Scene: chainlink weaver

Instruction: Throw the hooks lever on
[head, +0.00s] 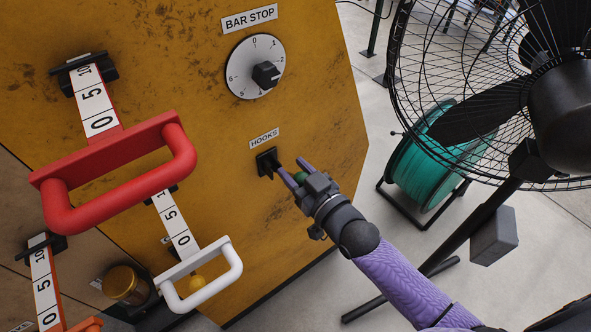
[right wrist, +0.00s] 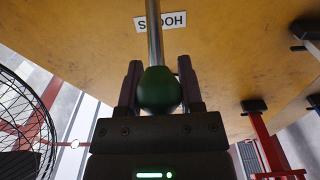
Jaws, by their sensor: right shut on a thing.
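The hooks lever shows in the right wrist view as a metal shaft with a dark green ball knob (right wrist: 160,92). In the head view its black base (head: 268,161) sits on the yellow panel (head: 215,130), just under the HOOKS label (head: 264,138). My right gripper (head: 288,172) is shut on the lever, with a finger on each side of the knob; it also shows in the right wrist view (right wrist: 160,76). The gripper hides part of the shaft and knob in the head view. Which position the lever is in, I cannot tell. My left gripper is out of view.
Above is the BAR STOP dial (head: 255,66). To the left, a red handle (head: 118,170) and a white handle (head: 200,278) stick out from the panel. A black fan (head: 500,90) and a teal reel (head: 437,155) stand to the right, near my arm.

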